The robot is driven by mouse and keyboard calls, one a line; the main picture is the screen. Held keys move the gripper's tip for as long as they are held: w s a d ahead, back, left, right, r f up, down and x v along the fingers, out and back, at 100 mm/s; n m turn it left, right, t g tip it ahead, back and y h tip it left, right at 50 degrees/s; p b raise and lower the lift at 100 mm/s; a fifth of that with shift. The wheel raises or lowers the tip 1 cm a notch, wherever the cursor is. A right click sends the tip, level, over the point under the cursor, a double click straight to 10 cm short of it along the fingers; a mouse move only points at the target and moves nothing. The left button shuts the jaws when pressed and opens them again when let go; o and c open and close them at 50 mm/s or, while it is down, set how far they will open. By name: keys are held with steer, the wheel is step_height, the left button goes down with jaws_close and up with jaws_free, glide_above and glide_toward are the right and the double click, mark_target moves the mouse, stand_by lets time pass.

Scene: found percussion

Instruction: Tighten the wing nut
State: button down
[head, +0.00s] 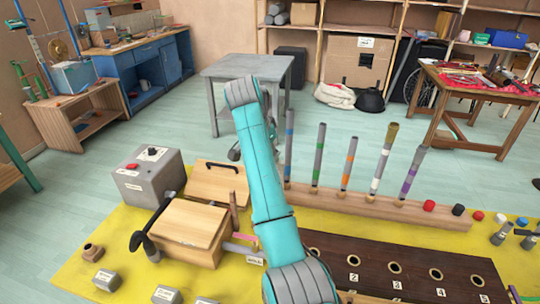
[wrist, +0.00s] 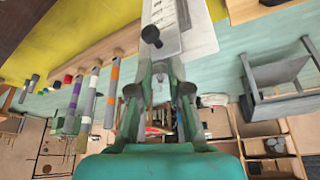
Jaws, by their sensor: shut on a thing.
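My gripper (wrist: 162,68) is seen from behind in the wrist view, its two green fingers closed around a small grey part between the tips, which looks like the wing nut (wrist: 159,70); its shape is mostly hidden by the fingers. Just beyond the tips is a pale grey plate or box (wrist: 200,38) with a dark slot and a black round knob (wrist: 151,35). In the head view my teal arm crosses the middle and hides most of the gripper, whose grey parts (head: 235,152) show just left of the arm.
A wooden rack with several colour-banded tubes (head: 352,160) stands right of my arm. A grey box (head: 147,180) with a red button and a wooden box (head: 190,232) stand on the yellow mat (head: 75,262) at left. A dark numbered board (head: 420,268) lies at front right. A grey table (head: 245,66) stands behind.

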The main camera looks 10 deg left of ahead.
steer(key=m, duration=0.2)
steer(key=m+h, duration=0.1)
steer(key=shift+w+a+m+g, duration=0.25)
steer(key=shift+m+g, duration=0.15)
steer(key=shift+w+a+m+h, duration=0.1)
steer(key=shift+m+h, duration=0.2)
steer(key=shift+m, duration=0.3)
steer(key=shift+w+a+m+g, duration=0.1)
steer(key=shift+w+m+g, duration=0.15)
steer(key=shift+m+g, duration=0.75)
steer(key=shift+m+t, duration=0.3)
steer(key=shift+m, duration=0.1)
steer(key=c, duration=1)
jaws_free()
